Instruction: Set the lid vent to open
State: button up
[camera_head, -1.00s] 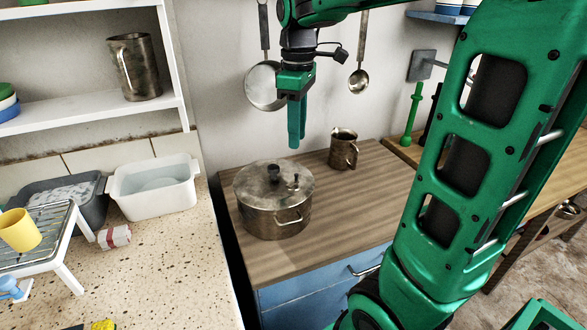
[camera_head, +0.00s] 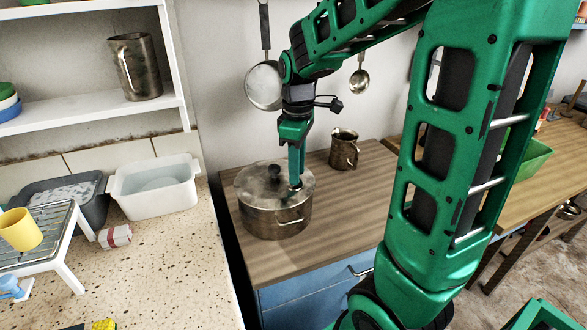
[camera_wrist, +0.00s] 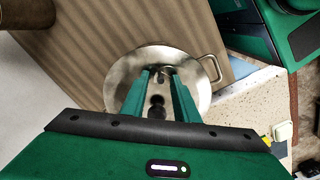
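A steel pot (camera_head: 262,216) with a round metal lid (camera_head: 258,182) stands on the wooden counter. The lid has a dark central knob (camera_head: 275,172) and, off to one side, a small dark vent piece (camera_wrist: 161,73). My gripper (camera_head: 295,184) points straight down at the lid's right side, with its tips low by the vent. In the wrist view my gripper (camera_wrist: 161,76) has its two green fingers apart, one on each side of the vent, with gaps showing. In the head view the fingertips hide most of the vent, so its setting cannot be told.
A metal mug (camera_head: 344,150) stands behind and right of the pot. A pan (camera_head: 264,86) and a ladle (camera_head: 359,80) hang on the wall behind. A white basin (camera_head: 155,188) sits on the speckled counter at left. The wooden top in front of the pot is clear.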

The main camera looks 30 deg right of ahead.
grip_shut()
jog(key=shift+s+m, duration=0.2)
jog(key=shift+m, duration=0.6)
jog(key=m, duration=0.2)
jog(key=s+m, duration=0.1)
jog(key=shift+m, duration=0.4)
jog(key=m, duration=0.3)
jog(key=shift+s+a, duration=0.1)
jog(key=shift+s, duration=0.2)
jog(key=shift+s+a+m, duration=0.1)
jog(key=shift+s+m, duration=0.05)
jog(key=shift+m, duration=0.7)
jog(key=shift+s+a+m, duration=0.1)
jog(key=shift+m, duration=0.75)
